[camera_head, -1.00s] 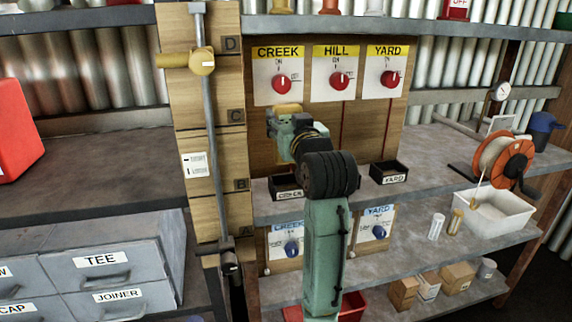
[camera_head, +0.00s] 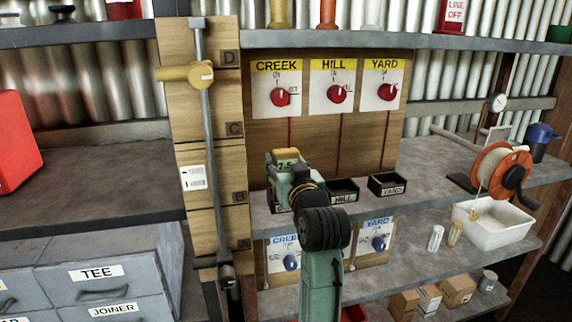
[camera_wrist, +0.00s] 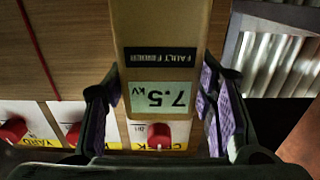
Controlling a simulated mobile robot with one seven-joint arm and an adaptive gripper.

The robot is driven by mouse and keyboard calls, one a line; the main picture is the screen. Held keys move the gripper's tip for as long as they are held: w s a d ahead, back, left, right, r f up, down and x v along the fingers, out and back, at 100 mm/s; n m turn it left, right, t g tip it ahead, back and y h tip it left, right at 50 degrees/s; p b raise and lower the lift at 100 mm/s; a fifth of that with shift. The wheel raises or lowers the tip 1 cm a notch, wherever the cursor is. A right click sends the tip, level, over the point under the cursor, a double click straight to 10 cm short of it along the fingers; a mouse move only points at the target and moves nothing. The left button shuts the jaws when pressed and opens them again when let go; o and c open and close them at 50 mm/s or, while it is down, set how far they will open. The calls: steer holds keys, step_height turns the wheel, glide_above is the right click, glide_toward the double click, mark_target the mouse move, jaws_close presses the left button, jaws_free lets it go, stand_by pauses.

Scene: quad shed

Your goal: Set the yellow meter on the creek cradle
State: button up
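The yellow meter (camera_head: 287,158) is upright in my gripper (camera_head: 284,178), in front of the panel's left part in the head view. In the wrist view the meter (camera_wrist: 165,65) shows a 7.5 kV display between my gripper's fingers (camera_wrist: 161,90), whose tips lie against both its sides. The creek cradle is mostly hidden behind my gripper and wrist, left of the HILL cradle (camera_head: 344,197). The meter is low, at about the cradles' height; I cannot tell whether its base is seated in the creek cradle.
The YARD cradle (camera_head: 388,190) is empty, right of the HILL cradle. The CREEK dial (camera_head: 280,97) is on the panel above the meter. A post with a yellow handle (camera_head: 201,75) stands close on the left. A cable reel (camera_head: 497,170) and white bin (camera_head: 490,228) are at right.

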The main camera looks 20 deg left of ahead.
steer(key=o, duration=0.4)
steer(key=shift+r, duration=0.15)
steer(key=shift+s+d, duration=0.1)
steer(key=b+v, duration=0.1)
steer(key=v, duration=1)
steer(key=shift+s+d, duration=0.25)
steer(key=shift+s, duration=0.05)
